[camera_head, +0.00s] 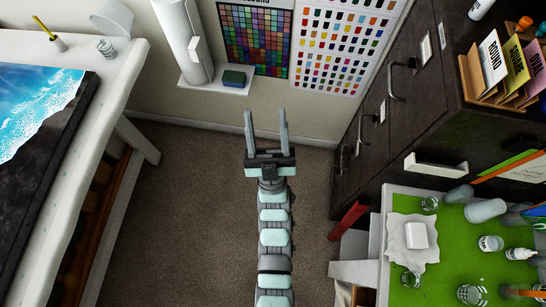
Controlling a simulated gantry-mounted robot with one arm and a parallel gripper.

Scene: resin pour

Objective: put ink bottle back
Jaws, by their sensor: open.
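My gripper (266,113) is in the middle of the view above the carpeted floor. Its two fingers point up the picture, spread apart with nothing between them. A small white bottle with a dark label (520,253) lies or stands on the green work mat (455,240) at the right; it may be the ink bottle, but its label is too small to read. Another white bottle (481,8), partly cut off by the top edge, is on the dark cabinet. My gripper is well left of both and touches neither.
The green-topped table also holds several cups, a white jar (490,243) and a white block (417,235) on a cloth. A dark drawer cabinet (425,95) with protruding handles stands at right. A white workbench (120,62) with a blue wave panel (40,105) is at left. Open floor lies between.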

